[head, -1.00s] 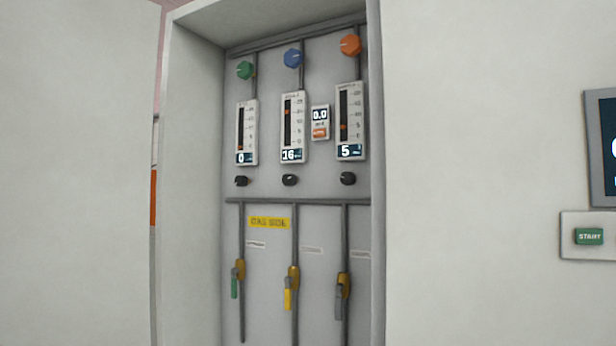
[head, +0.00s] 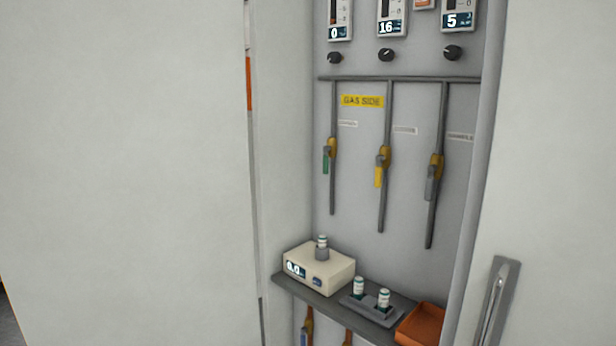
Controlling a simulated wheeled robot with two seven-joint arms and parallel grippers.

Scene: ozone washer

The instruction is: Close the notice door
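A large plain pale panel (head: 130,150) fills the left of the head view, with its right edge beside the open cabinet recess. It looks like a door standing open, but no notice shows on it, so I cannot tell if it is the notice door. Another pale panel (head: 560,180) stands right of the recess and carries a metal handle (head: 495,305), partly cut off at the bottom. Neither of my grippers is in view.
The recess holds gas lines with a green valve (head: 325,163), a yellow valve (head: 379,176) and a grey valve (head: 430,185). A shelf (head: 310,297) below bears a cream device (head: 320,268), small vials (head: 359,287) and an orange tray (head: 420,325).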

